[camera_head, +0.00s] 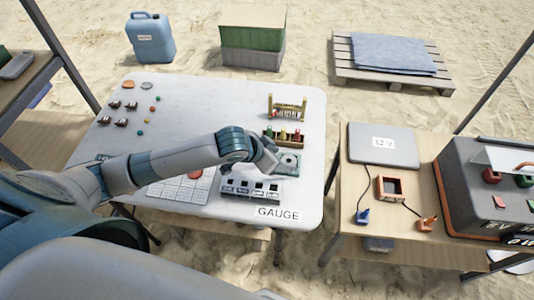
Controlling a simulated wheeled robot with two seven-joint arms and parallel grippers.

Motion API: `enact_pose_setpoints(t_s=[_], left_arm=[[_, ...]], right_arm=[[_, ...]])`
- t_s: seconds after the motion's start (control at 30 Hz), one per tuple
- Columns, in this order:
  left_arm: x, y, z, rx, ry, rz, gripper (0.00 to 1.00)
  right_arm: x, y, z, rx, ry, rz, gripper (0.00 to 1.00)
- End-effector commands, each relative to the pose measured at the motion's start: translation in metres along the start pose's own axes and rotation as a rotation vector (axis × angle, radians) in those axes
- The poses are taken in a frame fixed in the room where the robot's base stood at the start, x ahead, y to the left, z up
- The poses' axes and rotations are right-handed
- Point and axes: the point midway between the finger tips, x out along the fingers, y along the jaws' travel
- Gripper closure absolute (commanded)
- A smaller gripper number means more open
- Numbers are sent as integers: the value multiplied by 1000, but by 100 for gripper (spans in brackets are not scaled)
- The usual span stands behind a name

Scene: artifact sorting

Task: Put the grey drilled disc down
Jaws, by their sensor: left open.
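My left arm reaches in from the left over the white table (200,100). Its gripper (272,163) is low over the table's right part, beside a small green-grey pad (293,172). A small pale grey disc (288,159) appears to lie on this pad, just right of the gripper; its drilled hole is too small to make out surely. The gripper is open, its fingertips partly hidden by the wrist. My right gripper is not in view.
A slotted block (250,190) and a GAUGE label (278,213) lie in front of the gripper. A tray with coloured pieces (284,136) and a wooden rack (288,108) stand behind. A white grid (180,188) lies left. The table's back middle is clear.

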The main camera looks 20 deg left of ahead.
Motion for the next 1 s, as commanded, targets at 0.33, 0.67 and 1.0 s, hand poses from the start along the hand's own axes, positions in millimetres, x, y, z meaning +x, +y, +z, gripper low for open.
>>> enact_pose_setpoints(t_s=[0.33,0.67,1.0], left_arm=[[-61,-1,0,2,2,-2,44],[-86,0,0,0,1,-1,44],[-86,0,0,0,1,0,44]], right_arm=[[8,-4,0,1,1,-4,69],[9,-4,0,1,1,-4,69],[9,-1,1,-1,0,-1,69]])
